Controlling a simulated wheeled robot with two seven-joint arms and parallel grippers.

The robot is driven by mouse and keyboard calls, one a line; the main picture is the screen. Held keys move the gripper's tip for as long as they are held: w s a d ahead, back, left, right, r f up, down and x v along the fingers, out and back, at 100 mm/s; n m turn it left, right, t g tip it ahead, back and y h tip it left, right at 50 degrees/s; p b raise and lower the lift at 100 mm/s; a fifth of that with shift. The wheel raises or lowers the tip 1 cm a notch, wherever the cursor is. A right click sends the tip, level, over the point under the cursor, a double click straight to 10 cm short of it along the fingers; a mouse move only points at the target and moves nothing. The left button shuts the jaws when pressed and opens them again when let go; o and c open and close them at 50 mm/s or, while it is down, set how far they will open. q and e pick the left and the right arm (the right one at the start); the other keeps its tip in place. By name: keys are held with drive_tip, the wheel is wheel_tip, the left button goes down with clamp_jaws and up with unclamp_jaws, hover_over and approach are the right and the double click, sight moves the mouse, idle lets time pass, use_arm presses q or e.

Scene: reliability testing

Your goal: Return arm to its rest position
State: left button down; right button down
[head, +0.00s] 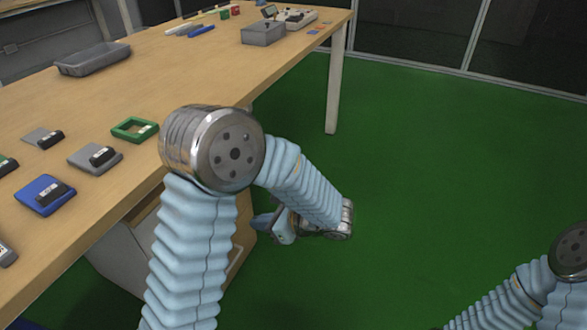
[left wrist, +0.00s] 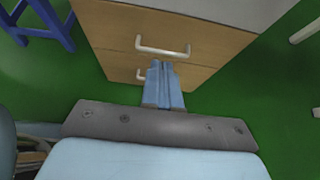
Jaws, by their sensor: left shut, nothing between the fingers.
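My left arm rises from the bottom of the head view, bends at a metal joint and reaches down beside the table. My left gripper (head: 272,226) hangs below the tabletop, partly hidden by the arm. In the left wrist view the gripper's blue fingers (left wrist: 164,86) are together with nothing between them, in front of a wooden drawer cabinet (left wrist: 112,62). My right arm shows only in part at the lower right of the head view, and its gripper is out of frame.
The wooden table (head: 150,72) is left of my left arm. It carries a grey tray (head: 92,60), a grey box (head: 263,33), a blue block (head: 44,194) and a green frame (head: 134,129). The drawer has a metal handle (left wrist: 163,50). Green floor (head: 430,160) is clear to the right.

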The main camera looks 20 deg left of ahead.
use_arm(q)
drive_tip(key=s+d+f+n+h+p, duration=0.1)
drive_tip(key=s+d+f+n+h, duration=0.3)
drive_tip(key=f+n, duration=0.3)
drive_tip(key=s+d+f+n+h, duration=0.4)
drive_tip(key=f+n+h, duration=0.2)
drive_tip(key=f+n, duration=0.1)
drive_tip(key=s+d+f+n+h+p, duration=0.1)
drive_tip(key=s+d+f+n+h, duration=0.3)
drive_tip(key=f, duration=0.5)
drive_tip(key=d+n+h, duration=0.1)
drive_tip(key=n+h, duration=0.1)
drive_tip(key=shift+f+n+p, duration=0.3)
drive_tip(key=shift+n+p, duration=0.05)
drive_tip(key=shift+n, duration=0.05)
drive_tip(key=shift+s, duration=0.1)
